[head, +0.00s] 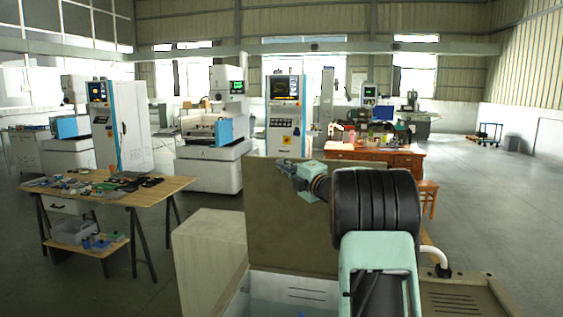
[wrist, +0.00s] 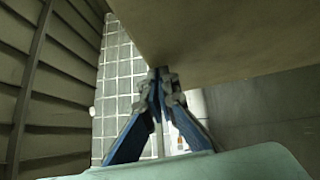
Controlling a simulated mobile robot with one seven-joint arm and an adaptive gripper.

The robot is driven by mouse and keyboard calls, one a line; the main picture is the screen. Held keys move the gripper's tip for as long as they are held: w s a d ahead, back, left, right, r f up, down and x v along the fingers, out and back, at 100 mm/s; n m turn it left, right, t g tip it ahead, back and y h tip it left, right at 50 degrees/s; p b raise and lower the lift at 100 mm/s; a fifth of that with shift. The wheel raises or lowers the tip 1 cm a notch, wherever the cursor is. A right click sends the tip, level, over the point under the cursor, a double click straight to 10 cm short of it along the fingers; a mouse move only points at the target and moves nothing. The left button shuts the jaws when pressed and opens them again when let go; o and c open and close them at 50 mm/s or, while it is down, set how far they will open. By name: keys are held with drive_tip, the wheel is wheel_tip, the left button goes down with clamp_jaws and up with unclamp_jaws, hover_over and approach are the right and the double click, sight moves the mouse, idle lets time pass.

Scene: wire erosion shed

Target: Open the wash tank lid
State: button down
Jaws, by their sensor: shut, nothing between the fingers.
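The wash tank lid (head: 262,215) is a brown-grey flat panel. It stands nearly upright at the back of the wash tank (head: 247,292), and the pale inside of the tank shows below it. My arm covers the right part of the lid in the head view. My gripper (head: 284,165) is at the lid's top edge, left of its middle. In the wrist view the gripper (wrist: 160,76) is shut with nothing in it, and the lid (wrist: 225,35) fills the upper right close to the fingertips. I cannot tell whether they touch.
A grey-beige box (head: 208,252) stands left of the tank. A wooden workbench (head: 120,194) with tools is farther left. Machines (head: 215,165) and a brown desk (head: 405,160) stand behind. The floor at right (head: 495,205) is clear.

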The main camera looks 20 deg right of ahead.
drive_tip(key=w+d+p, duration=0.4)
drive_tip(key=w+d, duration=0.1)
drive_tip(key=w, duration=0.2)
drive_tip(key=shift+d+r, duration=0.15)
drive_tip(key=shift+r, duration=0.1)
drive_tip(key=shift+w, duration=0.1)
